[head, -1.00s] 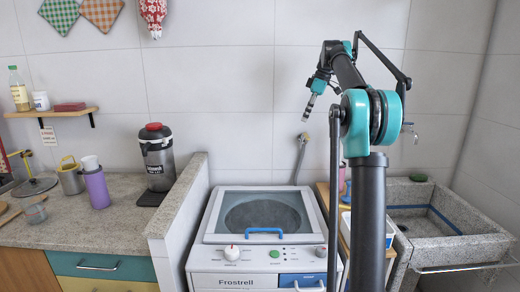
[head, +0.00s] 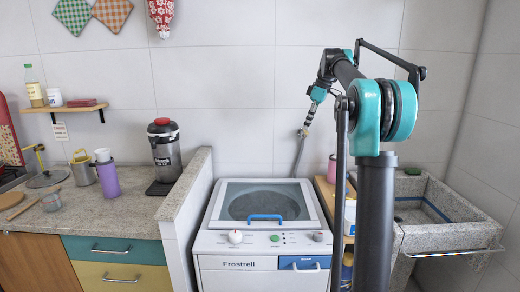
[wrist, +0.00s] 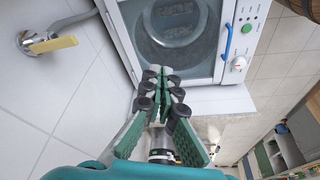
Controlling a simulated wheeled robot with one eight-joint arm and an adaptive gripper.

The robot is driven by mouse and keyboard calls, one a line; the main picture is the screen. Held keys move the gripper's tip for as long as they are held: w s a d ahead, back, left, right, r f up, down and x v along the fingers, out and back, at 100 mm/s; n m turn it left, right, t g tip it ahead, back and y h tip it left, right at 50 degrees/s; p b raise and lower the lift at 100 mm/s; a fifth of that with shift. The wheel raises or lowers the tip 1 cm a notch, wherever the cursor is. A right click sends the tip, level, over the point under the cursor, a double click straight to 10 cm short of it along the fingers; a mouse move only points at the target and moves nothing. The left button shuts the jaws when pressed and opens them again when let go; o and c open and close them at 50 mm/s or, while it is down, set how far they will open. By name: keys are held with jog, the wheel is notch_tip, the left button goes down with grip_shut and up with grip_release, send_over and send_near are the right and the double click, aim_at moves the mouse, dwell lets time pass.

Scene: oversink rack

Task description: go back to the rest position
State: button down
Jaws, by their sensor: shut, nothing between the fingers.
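My gripper (head: 309,119) hangs in the air in front of the tiled wall, above the back of the washing machine (head: 213,243). In the wrist view my gripper (wrist: 164,72) is shut, its green fingers together at the tips with nothing between them. The washing machine's lid window (wrist: 180,22) shows beyond the fingertips in that view. The fingers touch nothing that I can see.
A low wall (head: 187,205) separates the washer from the counter (head: 110,215) with a black dispenser (head: 164,150) and a purple tumbler (head: 108,180). A stone sink (head: 440,222) stands at right. A yellow-handled valve (wrist: 54,45) is on the wall.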

jog(key=s+f+m+t+h, duration=0.3)
jog(key=s+f+m, duration=1)
jog(key=s+f, duration=2.3)
jog(key=s, duration=0.4)
jog(key=shift+s+f, duration=0.2)
